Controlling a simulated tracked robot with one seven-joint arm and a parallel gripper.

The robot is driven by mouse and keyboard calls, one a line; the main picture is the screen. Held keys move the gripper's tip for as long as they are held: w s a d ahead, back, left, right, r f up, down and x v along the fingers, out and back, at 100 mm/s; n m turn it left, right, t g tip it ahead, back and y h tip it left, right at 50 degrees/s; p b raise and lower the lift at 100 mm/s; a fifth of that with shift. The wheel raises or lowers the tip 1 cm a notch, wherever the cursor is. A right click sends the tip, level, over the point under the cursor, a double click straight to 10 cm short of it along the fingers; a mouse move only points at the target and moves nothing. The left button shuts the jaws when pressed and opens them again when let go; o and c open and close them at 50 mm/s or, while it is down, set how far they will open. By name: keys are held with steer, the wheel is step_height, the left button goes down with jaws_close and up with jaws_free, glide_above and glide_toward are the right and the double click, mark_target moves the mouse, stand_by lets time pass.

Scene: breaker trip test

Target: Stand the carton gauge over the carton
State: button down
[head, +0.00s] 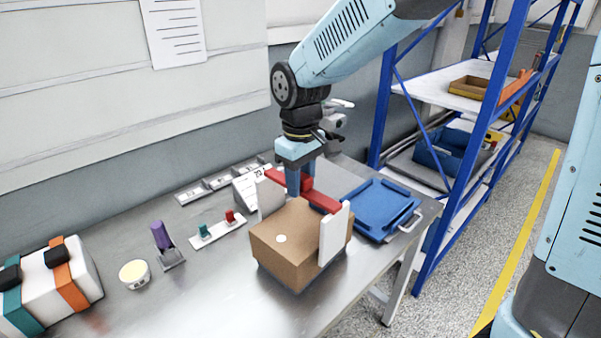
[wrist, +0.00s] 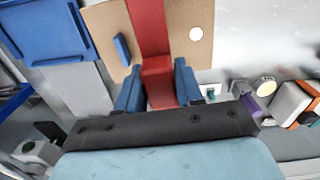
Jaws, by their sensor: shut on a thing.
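The carton gauge (head: 324,201) is a red bar with a white plate hanging at each end. The brown carton (head: 277,246) stands on the metal bench, with a white round spot on its top. My gripper (head: 299,188) is above the carton, shut on the middle of the red bar. The bar crosses over the carton, one plate at its near right side, the other by its far left side. Whether the plates touch the bench is unclear. In the wrist view, the red gauge (wrist: 149,35) runs between my blue fingers (wrist: 158,88) over the carton (wrist: 193,55).
A blue tray (head: 378,209) lies right of the carton. Left of it are a strip with green and red pieces (head: 218,230), a purple-handled item (head: 162,236), a pale round tub (head: 134,273) and a white case with straps (head: 83,270). A blue shelf rack (head: 385,93) stands beyond the bench.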

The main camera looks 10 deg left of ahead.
mark_target(301, 224)
steer(key=shift+f, duration=4.55)
steer(key=c, duration=0.6)
jaws_free()
steer(key=shift+c, duration=0.2)
steer(key=shift+r, duration=0.15)
step_height(301, 224, up, 13)
steer(key=shift+r, duration=0.2)
